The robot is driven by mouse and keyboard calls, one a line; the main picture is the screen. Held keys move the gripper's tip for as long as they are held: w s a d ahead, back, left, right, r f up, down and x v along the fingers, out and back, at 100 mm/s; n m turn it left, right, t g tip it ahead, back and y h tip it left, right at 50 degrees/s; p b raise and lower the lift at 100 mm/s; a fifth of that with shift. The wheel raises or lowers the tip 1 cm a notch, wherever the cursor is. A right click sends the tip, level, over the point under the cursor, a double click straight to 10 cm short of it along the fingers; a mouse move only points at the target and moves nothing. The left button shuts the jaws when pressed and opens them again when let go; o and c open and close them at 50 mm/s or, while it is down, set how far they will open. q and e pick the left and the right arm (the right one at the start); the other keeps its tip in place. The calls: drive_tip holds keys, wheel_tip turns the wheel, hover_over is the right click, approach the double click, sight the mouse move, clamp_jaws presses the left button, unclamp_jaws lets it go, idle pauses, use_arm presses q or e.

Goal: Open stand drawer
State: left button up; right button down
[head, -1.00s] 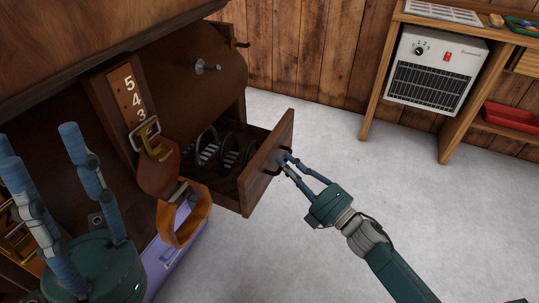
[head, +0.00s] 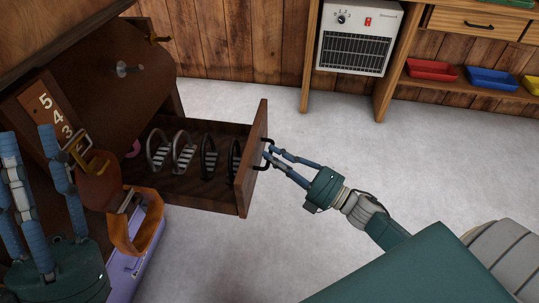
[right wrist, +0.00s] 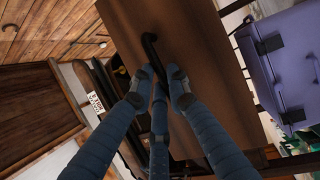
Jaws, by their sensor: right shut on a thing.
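The stand drawer (head: 246,165) is pulled out from the dark wooden stand (head: 120,92). Inside it stand several stirrups (head: 183,155) in a row, and a small pink thing shows at its back left. My right gripper (head: 268,156) is shut on the black drawer handle (head: 264,143) on the drawer's front. The handle (right wrist: 150,45) also shows between my fingers in the right wrist view. My left gripper (head: 42,165) is at the far left in front of the stand, its fingers apart with nothing seen between them.
A leather strap (head: 135,232) with a buckle hangs from a numbered board (head: 50,112) left of the drawer. A purple case (head: 140,265) stands on the floor below. A heater (head: 358,38) and a shelf with trays (head: 433,70) are at the back. The floor to the right is clear.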

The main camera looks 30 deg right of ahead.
drive_tip(key=shift+f, duration=0.1)
drive_tip(key=c, duration=1.7)
unclamp_jaws()
drive_tip(key=shift+o, duration=0.2)
drive_tip(key=shift+s, duration=0.1)
drive_tip(key=v, duration=1.2)
